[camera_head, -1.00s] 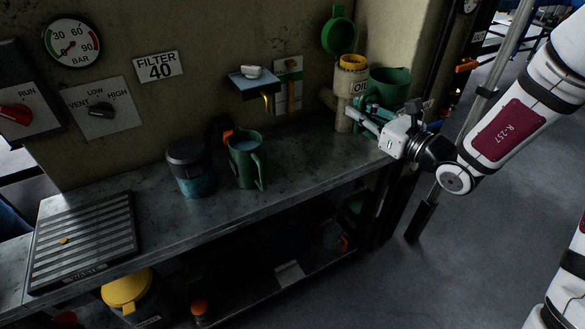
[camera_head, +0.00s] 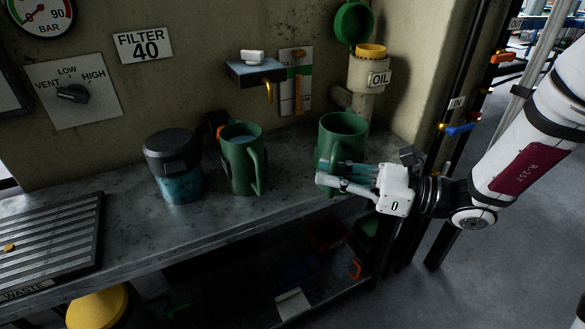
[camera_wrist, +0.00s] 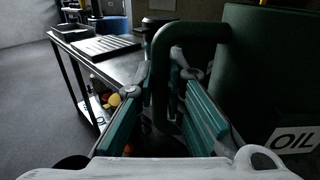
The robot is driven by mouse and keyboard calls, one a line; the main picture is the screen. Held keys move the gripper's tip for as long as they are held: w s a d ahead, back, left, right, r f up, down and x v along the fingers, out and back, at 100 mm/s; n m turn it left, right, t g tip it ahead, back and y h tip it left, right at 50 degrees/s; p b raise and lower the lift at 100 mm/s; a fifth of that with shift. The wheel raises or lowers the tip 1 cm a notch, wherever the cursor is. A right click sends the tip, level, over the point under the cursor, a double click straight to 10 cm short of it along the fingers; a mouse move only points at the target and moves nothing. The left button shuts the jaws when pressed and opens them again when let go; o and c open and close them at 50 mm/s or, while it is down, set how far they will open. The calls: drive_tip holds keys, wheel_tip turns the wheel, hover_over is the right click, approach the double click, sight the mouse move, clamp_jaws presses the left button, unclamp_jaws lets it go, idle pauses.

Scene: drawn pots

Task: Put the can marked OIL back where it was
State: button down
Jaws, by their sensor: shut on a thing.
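The can marked OIL is a dark green can with a handle (camera_head: 343,130), upright by the bench's right end. In the wrist view its body (camera_wrist: 265,75) fills the right side, with a white OIL label. My gripper (camera_head: 332,178) is shut on its handle, which passes between the fingers (camera_wrist: 168,95) in the wrist view. I cannot tell whether the can's base touches the bench (camera_head: 225,215).
A second green can (camera_head: 240,165) holding bluish liquid stands left of mine, beside a dark-lidded jar (camera_head: 174,165). A small wall shelf (camera_head: 255,70) is above. A slotted WASTE grate (camera_head: 45,245) covers the left. Bare bench lies between jar and grate.

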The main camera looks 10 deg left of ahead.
drive_tip(key=shift+w+a+f+b, duration=0.55)
drive_tip(key=shift+w+a+f, duration=0.25)
drive_tip(key=shift+w+a, duration=0.95)
drive_tip(key=shift+w+a+f+b, duration=0.5)
drive_tip(key=shift+w+a+f, duration=0.3)
drive_tip(key=shift+w+a, duration=1)
drive_tip(key=shift+w+a+f+b, duration=0.55)
drive_tip(key=shift+w+a+f, duration=0.25)
drive_tip(key=shift+w+a, duration=0.95)
drive_tip(key=shift+w+d+f, duration=0.1)
drive_tip(key=shift+w+d, duration=0.05)
drive_tip(key=c, duration=1.7)
unclamp_jaws()
drive_tip(key=shift+o, duration=0.2)
drive_tip(key=d, duration=0.4)
drive_tip(key=s+d+p, duration=0.1)
drive_tip(key=d, duration=0.3)
drive_tip(key=s+d, duration=0.1)
drive_tip(key=d, duration=0.2)
drive_tip(key=shift+s+d, duration=0.2)
drive_tip(key=shift+d, duration=0.2)
